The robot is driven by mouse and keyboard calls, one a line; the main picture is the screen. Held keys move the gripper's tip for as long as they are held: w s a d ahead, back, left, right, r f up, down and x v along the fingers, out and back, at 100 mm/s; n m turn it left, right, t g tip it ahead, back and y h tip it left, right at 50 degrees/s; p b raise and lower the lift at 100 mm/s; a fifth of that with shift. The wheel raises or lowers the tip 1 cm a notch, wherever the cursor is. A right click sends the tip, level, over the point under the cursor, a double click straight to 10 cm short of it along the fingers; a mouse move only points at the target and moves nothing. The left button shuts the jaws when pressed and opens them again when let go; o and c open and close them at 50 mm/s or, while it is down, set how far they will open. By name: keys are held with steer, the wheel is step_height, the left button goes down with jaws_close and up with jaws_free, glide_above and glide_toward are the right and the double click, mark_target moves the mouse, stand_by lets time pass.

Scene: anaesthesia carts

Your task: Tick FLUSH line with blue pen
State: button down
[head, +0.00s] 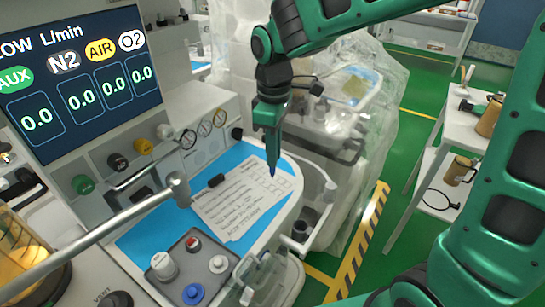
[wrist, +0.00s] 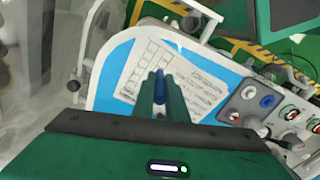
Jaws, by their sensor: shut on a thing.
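My gripper (head: 269,128) is shut on a blue pen (wrist: 160,92), pointing down. In the head view the pen's dark tip (head: 272,173) shows over the far right part of the checklist sheet (head: 232,208); I cannot tell if it touches the paper. The white sheet also shows in the wrist view (wrist: 196,92), with handwritten lines and a row of boxes along one edge. The gripper fingers hide its middle there. I cannot make out which line reads FLUSH, nor any tick.
A metal arm (head: 110,226) crosses at the left. A knob panel (head: 190,268) stands in front. A plastic-draped cart (head: 350,110) stands behind.

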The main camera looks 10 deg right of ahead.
steer(key=shift+r, duration=1.8)
steer(key=shift+f, duration=0.1)
steer(key=shift+s+a+f, duration=0.1)
steer(key=shift+s+f, duration=0.1)
steer(key=shift+f, duration=1.25)
steer(key=shift+s+a+f, duration=0.1)
steer(key=shift+s+f, duration=0.05)
steer(key=shift+f, duration=1.25)
steer(key=shift+f, duration=0.55)
steer(key=shift+w+d, duration=0.25)
steer(key=shift+d, duration=0.1)
stand_by(0.4)
steer(key=shift+r, duration=3.5)
steer(key=shift+f, duration=0.2)
